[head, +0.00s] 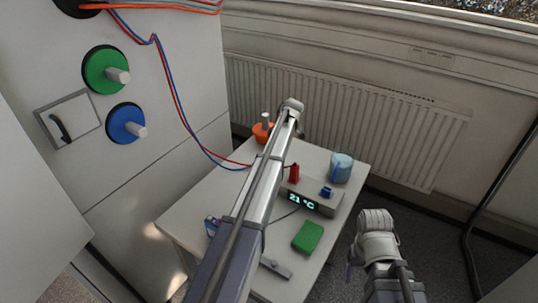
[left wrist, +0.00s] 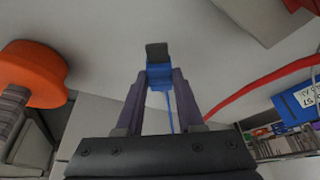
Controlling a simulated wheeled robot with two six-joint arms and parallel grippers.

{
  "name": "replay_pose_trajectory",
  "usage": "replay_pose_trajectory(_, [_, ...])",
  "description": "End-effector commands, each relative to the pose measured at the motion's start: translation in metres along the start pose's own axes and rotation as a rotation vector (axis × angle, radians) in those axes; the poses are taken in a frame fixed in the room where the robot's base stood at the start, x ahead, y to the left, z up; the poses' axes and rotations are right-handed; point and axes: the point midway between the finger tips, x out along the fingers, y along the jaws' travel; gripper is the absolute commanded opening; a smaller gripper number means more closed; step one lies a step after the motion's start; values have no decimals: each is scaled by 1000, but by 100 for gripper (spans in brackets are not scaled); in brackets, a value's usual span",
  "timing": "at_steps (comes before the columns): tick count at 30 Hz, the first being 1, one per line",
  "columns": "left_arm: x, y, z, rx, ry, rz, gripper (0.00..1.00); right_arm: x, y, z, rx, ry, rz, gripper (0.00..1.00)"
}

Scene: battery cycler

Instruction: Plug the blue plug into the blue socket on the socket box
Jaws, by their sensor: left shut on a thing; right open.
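The blue plug (left wrist: 159,74) is between the fingertips of my left gripper (left wrist: 158,84) in the left wrist view, with a dark end and a thin blue lead below it. In the head view my left arm hides the left gripper and plug. The grey socket box (head: 337,204) stands on the table with a display reading 21 °C. A blue socket (head: 327,192) is on its top, and a red part (head: 294,174) stands beside it. My right gripper (head: 350,268) is mostly hidden by its own wrist, off the table's right side; it is open.
The white table (head: 187,216) also bears a green block (head: 307,237), a light-blue cylinder (head: 342,168), an orange knob-like object (head: 263,133) and a small blue box (head: 212,226). Red and blue cables (head: 178,100) hang from the cabinet (head: 185,55). A radiator (head: 340,115) stands behind.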

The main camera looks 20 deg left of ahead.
Motion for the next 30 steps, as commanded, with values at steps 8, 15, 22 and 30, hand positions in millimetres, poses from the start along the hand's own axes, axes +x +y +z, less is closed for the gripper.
replay_pose_trajectory(8, [20,0,9,1,0,1,0,22,-2,-1,0,0,0,71])
replay_pose_trajectory(15, [35,0,14,1,0,1,0,37,-4,-2,0,0,0,71])
replay_pose_trajectory(22, [37,0,16,1,0,1,0,40,-4,-2,0,0,0,71])
replay_pose_trajectory(30, [37,0,15,1,0,1,46,40,-4,-2,0,0,0,71])
